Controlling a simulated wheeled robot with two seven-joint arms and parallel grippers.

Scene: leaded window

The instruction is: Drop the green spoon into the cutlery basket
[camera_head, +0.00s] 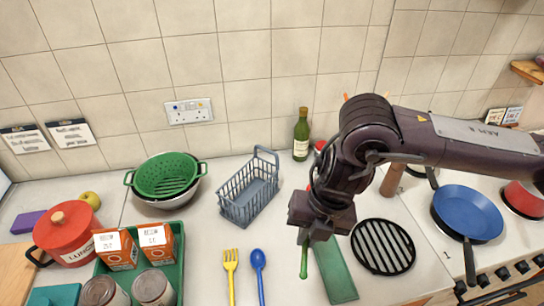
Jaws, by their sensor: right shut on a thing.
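My right gripper (311,238) hangs over the counter right of the middle, with its arm coming in from the right. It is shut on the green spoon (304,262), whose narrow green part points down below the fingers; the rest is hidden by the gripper. The cutlery basket (240,205) is a grey-blue slatted basket with a raised handle. It stands upright on the counter, left of and behind the gripper, apart from it. No cutlery is visible in it. My left gripper does not show.
A yellow fork (231,274) and a blue spoon (259,275) lie in front of the basket. A green cloth (335,272) and black round trivet (383,247) lie at right. A green bottle (301,136) stands behind. A green colander (166,175) and red pot (66,234) are left.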

